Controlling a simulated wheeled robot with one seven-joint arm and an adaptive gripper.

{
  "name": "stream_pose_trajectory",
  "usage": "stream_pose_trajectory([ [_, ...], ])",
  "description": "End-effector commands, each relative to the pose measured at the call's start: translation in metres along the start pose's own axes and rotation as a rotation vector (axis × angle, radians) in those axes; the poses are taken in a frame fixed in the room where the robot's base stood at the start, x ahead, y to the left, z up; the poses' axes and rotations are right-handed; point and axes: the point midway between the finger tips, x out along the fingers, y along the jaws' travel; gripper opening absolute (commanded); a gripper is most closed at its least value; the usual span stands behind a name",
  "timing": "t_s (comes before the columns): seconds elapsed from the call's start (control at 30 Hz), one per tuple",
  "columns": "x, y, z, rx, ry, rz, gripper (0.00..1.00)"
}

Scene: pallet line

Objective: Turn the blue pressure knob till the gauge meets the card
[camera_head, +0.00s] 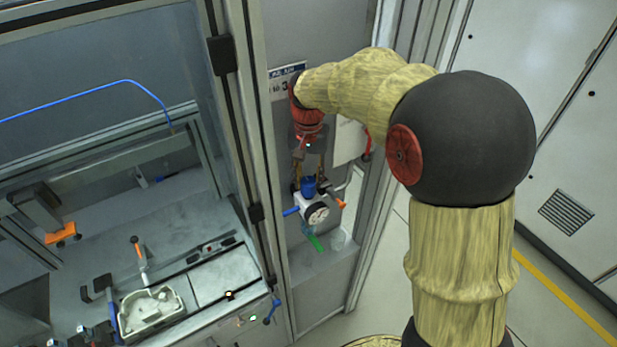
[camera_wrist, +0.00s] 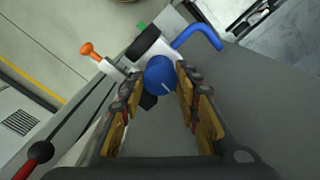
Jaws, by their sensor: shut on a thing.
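The blue pressure knob (camera_head: 308,187) tops a white regulator (camera_head: 290,200) on the grey panel. The round gauge (camera_head: 318,214) faces out below the knob; its needle is too small to read. The card (camera_head: 276,90), white with a dark blue band, is on the panel above, partly hidden by my arm; a "3" shows. My gripper (camera_head: 310,178) points down and is shut on the blue knob. In the wrist view, the knob (camera_wrist: 160,80), with a pale line on top, sits between the fingertips of my gripper (camera_wrist: 157,84).
A blue lever (camera_head: 291,211) sticks out left of the regulator and an orange-tipped one (camera_head: 341,203) right. A green part (camera_head: 314,242) hangs below. A white sheet (camera_head: 350,142) is on the panel at right. A framed workstation with a pale tray (camera_head: 150,312) stands left.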

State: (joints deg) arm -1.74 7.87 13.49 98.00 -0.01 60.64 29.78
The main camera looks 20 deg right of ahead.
Motion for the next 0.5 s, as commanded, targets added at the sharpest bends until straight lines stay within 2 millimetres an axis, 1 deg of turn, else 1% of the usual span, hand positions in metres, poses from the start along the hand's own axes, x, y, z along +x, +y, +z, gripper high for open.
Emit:
stream_pose_trajectory([
  [0.27, -0.0005, -0.0002, 0.0000, -0.099, 0.000, 0.000, 0.07],
  [0.5, -0.0005, 0.0000, 0.0003, -0.290, -0.001, 0.000, 0.07],
])
